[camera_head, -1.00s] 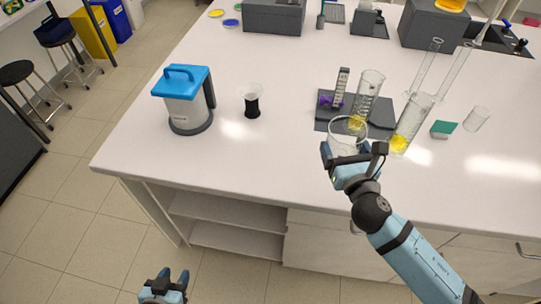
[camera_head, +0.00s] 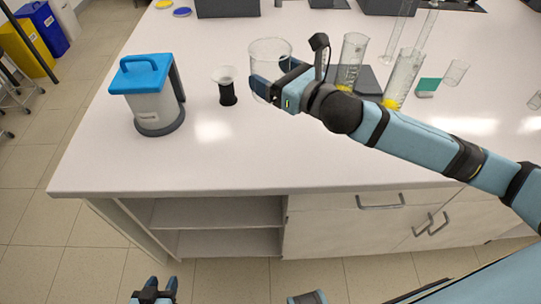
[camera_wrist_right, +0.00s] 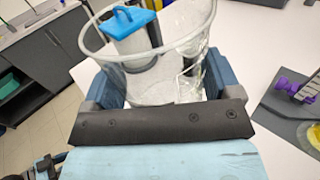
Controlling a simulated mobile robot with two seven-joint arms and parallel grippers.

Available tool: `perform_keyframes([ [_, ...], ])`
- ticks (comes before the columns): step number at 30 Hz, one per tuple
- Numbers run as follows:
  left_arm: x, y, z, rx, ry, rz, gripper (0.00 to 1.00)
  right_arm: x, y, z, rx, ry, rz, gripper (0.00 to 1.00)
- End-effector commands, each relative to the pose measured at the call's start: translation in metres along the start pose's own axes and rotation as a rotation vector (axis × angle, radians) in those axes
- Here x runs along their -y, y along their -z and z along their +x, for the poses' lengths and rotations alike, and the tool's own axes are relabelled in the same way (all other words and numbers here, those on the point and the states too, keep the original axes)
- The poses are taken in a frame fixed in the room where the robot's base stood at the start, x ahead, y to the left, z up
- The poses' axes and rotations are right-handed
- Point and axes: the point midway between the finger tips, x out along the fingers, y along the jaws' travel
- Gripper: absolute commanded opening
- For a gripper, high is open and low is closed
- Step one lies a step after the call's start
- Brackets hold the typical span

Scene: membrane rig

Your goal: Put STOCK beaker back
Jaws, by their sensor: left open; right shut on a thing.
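A clear glass beaker (camera_head: 270,52) is held upright by my right gripper (camera_head: 266,88), whose fingers are shut around its lower part. It is above the counter, just right of a small black-based holder with a clear top (camera_head: 227,88). In the right wrist view the beaker (camera_wrist_right: 150,60) fills the upper middle between the blue fingers (camera_wrist_right: 165,85); no label can be read on it. My left gripper (camera_head: 154,292) is open and empty at the bottom left, low in front of the counter.
A blue-lidded grey jug (camera_head: 155,95) stands at the counter's left. Glass cylinders with yellow bases (camera_head: 350,60) (camera_head: 403,78) and a green-topped block (camera_head: 427,86) stand to the right. The white counter (camera_head: 240,155) is clear along its front.

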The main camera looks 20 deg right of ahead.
Motion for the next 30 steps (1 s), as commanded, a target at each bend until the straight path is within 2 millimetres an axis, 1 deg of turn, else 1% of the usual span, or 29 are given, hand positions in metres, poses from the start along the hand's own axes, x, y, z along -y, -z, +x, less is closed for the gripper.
perform_keyframes([
  [1, 0.0, -0.011, 0.007, 0.002, -0.001, -0.002, 0.43, 0.003, 0.004, 0.003, 0.003, -0.02, -0.006, 0.52],
  [6, 0.0, -0.019, 0.013, 0.009, -0.001, -0.004, 0.43, 0.007, 0.0, 0.005, 0.0, -0.061, -0.001, 0.52],
  [8, 0.001, -0.019, 0.013, 0.009, -0.001, -0.004, 0.43, 0.007, 0.004, 0.005, -0.002, -0.066, 0.002, 0.52],
  [11, 0.002, -0.021, 0.015, 0.008, 0.0, -0.006, 0.43, 0.007, 0.022, 0.005, -0.005, -0.069, 0.005, 0.52],
  [21, 0.003, -0.028, 0.022, 0.013, 0.001, -0.017, 0.43, 0.008, 0.112, 0.005, -0.004, -0.066, 0.008, 0.52],
  [24, 0.003, -0.029, 0.023, 0.016, 0.001, -0.021, 0.43, 0.009, 0.134, 0.005, -0.003, -0.066, 0.007, 0.52],
  [27, 0.003, -0.028, 0.023, 0.017, 0.001, -0.025, 0.43, 0.009, 0.147, 0.005, -0.002, -0.067, 0.004, 0.52],
  [30, 0.002, -0.026, 0.023, 0.013, 0.0, -0.027, 0.43, 0.009, 0.153, 0.006, 0.0, -0.067, 0.002, 0.52],
])
